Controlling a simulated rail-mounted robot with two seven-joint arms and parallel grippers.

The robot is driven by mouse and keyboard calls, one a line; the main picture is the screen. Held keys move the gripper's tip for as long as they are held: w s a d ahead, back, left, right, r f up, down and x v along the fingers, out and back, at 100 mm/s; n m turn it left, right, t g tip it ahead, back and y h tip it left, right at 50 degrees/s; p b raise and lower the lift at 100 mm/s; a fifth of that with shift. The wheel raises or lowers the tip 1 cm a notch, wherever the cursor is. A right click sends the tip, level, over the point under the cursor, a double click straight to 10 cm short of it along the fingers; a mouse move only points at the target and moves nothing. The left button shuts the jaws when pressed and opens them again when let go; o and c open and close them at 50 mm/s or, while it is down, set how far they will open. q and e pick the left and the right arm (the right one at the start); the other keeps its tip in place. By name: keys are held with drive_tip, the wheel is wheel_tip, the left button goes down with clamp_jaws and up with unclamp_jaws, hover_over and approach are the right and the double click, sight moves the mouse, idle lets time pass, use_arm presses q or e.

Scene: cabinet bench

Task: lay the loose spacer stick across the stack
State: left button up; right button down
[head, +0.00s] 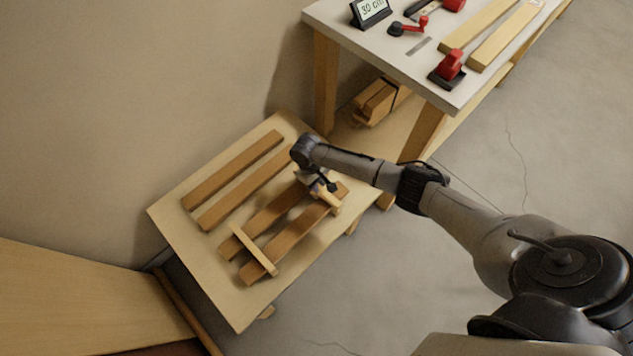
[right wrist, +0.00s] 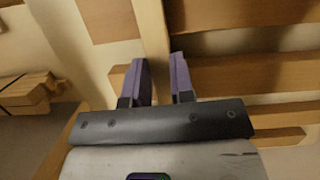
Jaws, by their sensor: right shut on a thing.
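My right gripper (head: 320,184) is over the right end of the low pallet table, shut on a pale spacer stick (head: 331,199). In the right wrist view the purple-tipped gripper (right wrist: 160,78) has the stick (right wrist: 150,28) between its fingers. The stick lies crosswise over the stack's two brown boards (head: 264,215), (head: 293,232), near their far end. I cannot tell whether it touches them. Another pale stick (head: 254,250) lies across the same boards near their other end. My left gripper is not in view.
Two more brown boards (head: 233,170), (head: 247,187) lie parallel on the low table (head: 178,212), left of the stack. A grey-topped bench (head: 400,61) behind holds a display (head: 371,10), red-handled tools (head: 449,66) and pale strips (head: 505,37). A strapped wood bundle (head: 376,102) sits under it.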

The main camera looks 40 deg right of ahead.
drive_tip(key=shift+p, duration=0.4)
idle(0.3)
drive_tip(key=c, duration=0.9)
unclamp_jaws()
drive_tip(key=shift+c, duration=0.6)
drive_tip(key=shift+r, duration=0.1)
